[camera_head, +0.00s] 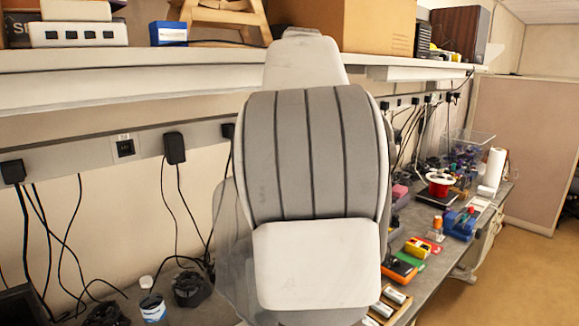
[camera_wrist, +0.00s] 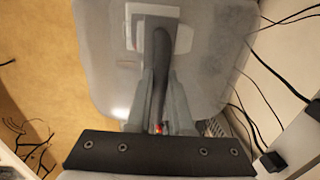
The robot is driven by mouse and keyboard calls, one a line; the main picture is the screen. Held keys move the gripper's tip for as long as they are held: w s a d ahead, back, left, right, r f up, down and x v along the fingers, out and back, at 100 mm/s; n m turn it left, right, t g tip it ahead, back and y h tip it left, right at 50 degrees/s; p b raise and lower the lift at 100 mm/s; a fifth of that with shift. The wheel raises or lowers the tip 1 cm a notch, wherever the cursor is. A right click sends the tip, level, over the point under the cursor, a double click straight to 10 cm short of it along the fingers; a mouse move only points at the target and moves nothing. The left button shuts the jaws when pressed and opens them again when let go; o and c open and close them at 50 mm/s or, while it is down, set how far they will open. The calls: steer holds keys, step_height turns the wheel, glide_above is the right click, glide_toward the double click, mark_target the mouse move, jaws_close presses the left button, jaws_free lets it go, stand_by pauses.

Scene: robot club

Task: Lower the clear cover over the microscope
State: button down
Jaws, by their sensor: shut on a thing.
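The clear cover (camera_wrist: 105,70) is a smoky, see-through box that fills the middle of the wrist view. A dark bar-like handle (camera_wrist: 161,50) stands on it. My gripper (camera_wrist: 160,78) is shut on this handle, one grey finger on each side. In the head view, a strip of the cover (camera_head: 228,255) shows left of my arm, which hides the rest. I cannot make out the microscope for certain. A pale grey and white shape shows around the handle in the wrist view, but I cannot tell what it is.
A grey workbench (camera_head: 200,312) runs along the wall under a shelf (camera_head: 80,88). A jar (camera_head: 153,308) and dark items stand left of the cover. An orange-and-black device (camera_head: 399,270) and a wooden tray (camera_head: 390,303) lie to the right. Black cables hang along the wall.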

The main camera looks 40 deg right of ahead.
steer(key=shift+f+b, duration=1.3)
steer(key=shift+f, duration=0.9)
step_height(320, 180, down, 8)
steer(key=b, duration=0.5)
steer(key=shift+s, duration=0.1)
steer(key=shift+s+f+b, duration=0.1)
steer(key=shift+f+b, duration=1.95)
steer(key=shift+f, duration=1)
steer(key=shift+f+b, duration=0.45)
steer(key=shift+f, duration=0.25)
steer(key=c, duration=0.7)
jaws_free()
steer(key=shift+c, duration=0.2)
